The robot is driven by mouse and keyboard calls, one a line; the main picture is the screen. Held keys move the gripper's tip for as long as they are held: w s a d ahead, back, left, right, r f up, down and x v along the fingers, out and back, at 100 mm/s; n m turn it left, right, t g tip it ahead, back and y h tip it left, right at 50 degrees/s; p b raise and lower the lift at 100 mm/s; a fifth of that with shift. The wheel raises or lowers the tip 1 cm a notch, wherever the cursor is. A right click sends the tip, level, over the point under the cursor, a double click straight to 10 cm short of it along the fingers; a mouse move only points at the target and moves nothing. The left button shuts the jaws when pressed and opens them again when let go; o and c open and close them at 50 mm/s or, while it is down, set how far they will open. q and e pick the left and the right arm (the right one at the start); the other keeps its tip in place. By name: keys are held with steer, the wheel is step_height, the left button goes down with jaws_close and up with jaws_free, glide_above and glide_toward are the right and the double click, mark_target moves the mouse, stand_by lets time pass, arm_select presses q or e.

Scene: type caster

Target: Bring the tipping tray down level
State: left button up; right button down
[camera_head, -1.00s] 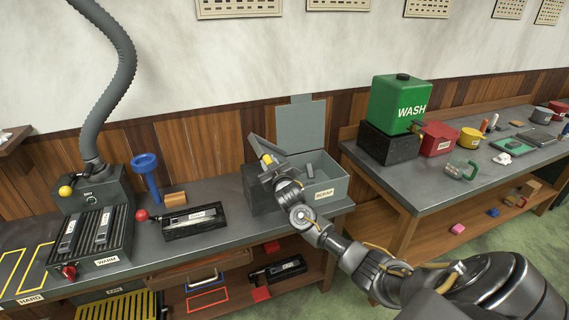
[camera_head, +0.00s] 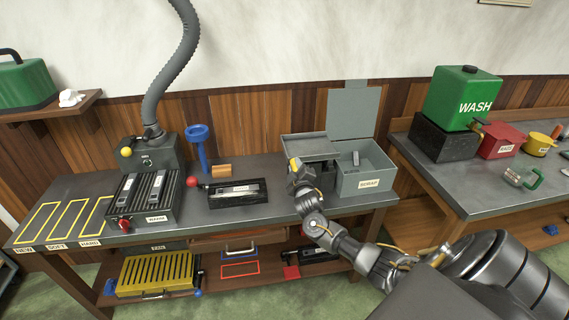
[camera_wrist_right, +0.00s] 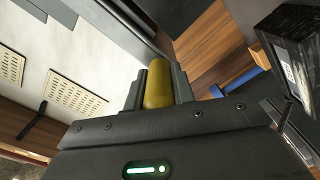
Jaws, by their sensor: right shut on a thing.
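My right gripper (camera_head: 295,168) is at the left side of the grey SCRAP bin (camera_head: 382,177). In the right wrist view my right gripper (camera_wrist_right: 157,98) is shut on a yellow rounded handle (camera_wrist_right: 158,82), with one dark finger on each side. A grey metal panel (camera_head: 308,147) lies just behind the gripper, beside the bin; it seems to belong to the tipping tray. Its exact tilt cannot be told, as my gripper and wrist hide its near part. A small grey piece (camera_head: 356,158) shows in the bin. My left gripper is not in view.
Further left stands the WARM rack (camera_head: 145,198). A grey upright panel (camera_head: 353,112) rises behind the bin.

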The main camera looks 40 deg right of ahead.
steer(key=shift+a+f, duration=0.1)
steer(key=shift+f, duration=0.15)
steer(key=c, duration=1.2)
jaws_free()
steer(key=shift+r, duration=0.1)
steer(key=b+v, duration=0.2)
steer(key=v, duration=0.8)
steer(key=shift+s+a, duration=0.15)
steer(key=shift+s, duration=0.25)
